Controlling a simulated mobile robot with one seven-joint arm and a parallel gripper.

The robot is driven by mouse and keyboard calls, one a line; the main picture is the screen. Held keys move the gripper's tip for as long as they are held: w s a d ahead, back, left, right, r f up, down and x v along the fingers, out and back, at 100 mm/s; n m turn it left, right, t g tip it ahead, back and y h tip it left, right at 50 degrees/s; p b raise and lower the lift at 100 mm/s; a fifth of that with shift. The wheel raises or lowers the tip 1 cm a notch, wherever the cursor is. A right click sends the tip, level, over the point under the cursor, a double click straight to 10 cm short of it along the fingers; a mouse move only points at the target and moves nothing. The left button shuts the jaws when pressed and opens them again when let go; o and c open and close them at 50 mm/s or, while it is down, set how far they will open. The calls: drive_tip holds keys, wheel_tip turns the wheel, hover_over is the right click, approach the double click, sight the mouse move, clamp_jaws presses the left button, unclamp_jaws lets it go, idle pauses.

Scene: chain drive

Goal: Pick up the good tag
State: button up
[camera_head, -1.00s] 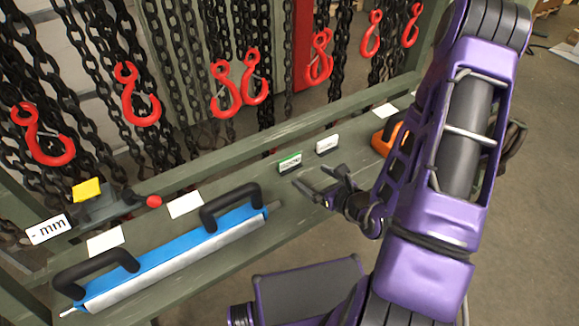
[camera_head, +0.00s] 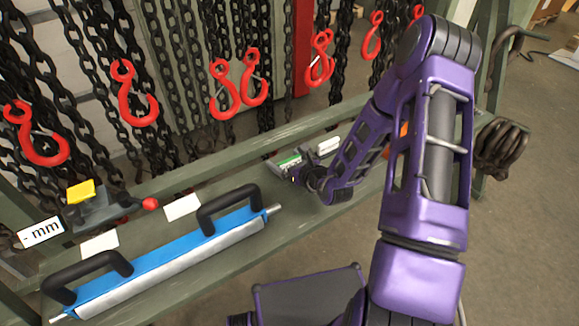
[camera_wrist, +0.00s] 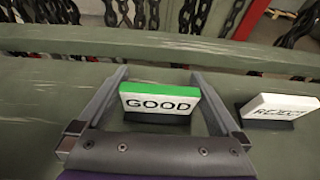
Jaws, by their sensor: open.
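The good tag (camera_wrist: 160,102) is a small white block with a green top edge and the word GOOD, standing on a dark base on the green bench. In the wrist view it sits between the two open fingers of my gripper (camera_wrist: 160,85), with a gap on each side. In the head view my gripper (camera_head: 290,168) is at the tag (camera_head: 289,162), low over the bench, and partly hides it. A white reject tag (camera_wrist: 280,108) stands just right of my gripper; it also shows in the head view (camera_head: 328,146).
A blue bar tool with black handles (camera_head: 170,258) lies on the bench (camera_head: 240,178) to the left. A yellow and grey device (camera_head: 92,203) and white cards (camera_head: 182,207) lie farther left. Chains with red hooks (camera_head: 225,92) hang behind the bench.

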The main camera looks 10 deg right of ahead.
drive_tip(key=shift+w+a+f, duration=0.15)
drive_tip(key=shift+w+a, duration=0.05)
drive_tip(key=shift+w, duration=0.25)
drive_tip(key=c, duration=1)
